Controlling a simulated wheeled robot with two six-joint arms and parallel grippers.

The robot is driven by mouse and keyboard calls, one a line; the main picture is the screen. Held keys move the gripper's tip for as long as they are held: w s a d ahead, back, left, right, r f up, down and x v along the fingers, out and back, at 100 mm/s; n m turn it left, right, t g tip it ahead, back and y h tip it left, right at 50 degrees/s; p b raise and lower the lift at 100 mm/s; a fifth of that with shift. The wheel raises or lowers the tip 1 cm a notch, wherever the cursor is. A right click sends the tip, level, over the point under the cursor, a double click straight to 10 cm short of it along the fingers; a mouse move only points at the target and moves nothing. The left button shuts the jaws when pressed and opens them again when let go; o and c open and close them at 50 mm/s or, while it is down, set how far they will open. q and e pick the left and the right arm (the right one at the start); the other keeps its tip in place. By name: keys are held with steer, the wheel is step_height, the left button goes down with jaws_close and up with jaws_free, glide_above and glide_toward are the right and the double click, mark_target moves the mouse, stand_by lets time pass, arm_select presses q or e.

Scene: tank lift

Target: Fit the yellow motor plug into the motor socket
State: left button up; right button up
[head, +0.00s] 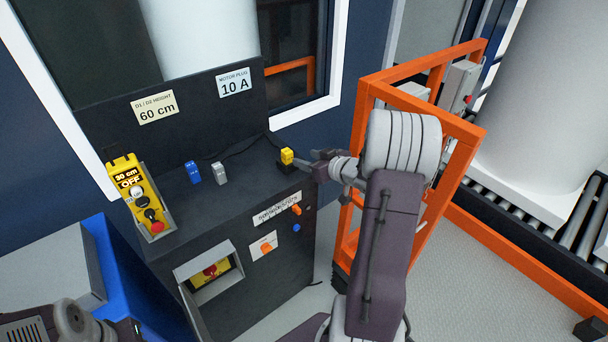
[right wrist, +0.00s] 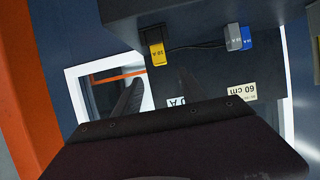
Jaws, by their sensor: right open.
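The yellow motor plug (head: 287,156) stands upright in a black holder at the right end of the dark console's top. In the right wrist view the yellow plug (right wrist: 157,52) carries the marking 20 A. My right gripper (head: 310,161) is open and empty, just right of the plug and apart from it. Its two fingers (right wrist: 161,80) show in the wrist view below the plug. A blue plug (head: 193,172) and a grey plug (head: 219,173) stand further left on the console. I cannot tell which opening is the motor socket. My left gripper is not visible.
The back panel has a sign reading motor plug 10 A (head: 235,83) and another reading 60 cm (head: 156,107). A yellow control pendant (head: 135,190) rests at the console's left. An orange frame (head: 365,105) stands close on the right. A dark cable runs behind the plugs.

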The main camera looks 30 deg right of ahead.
steer(key=shift+a, duration=0.1)
steer(key=s+a+f+g, duration=0.5)
steer(key=s+a+g, duration=0.1)
steer(key=s+a, duration=0.4)
steer(key=s+a+f+m+g+h, duration=0.1)
steer(key=s+a+f+g, duration=0.3)
steer(key=s+a, duration=0.6)
steer(key=shift+s+a+f+g, duration=0.35)
steer(key=shift+s+g, duration=0.45)
steer(key=shift+g, duration=0.4)
step_height(320, 180, up, 5)
steer(key=p, duration=0.5)
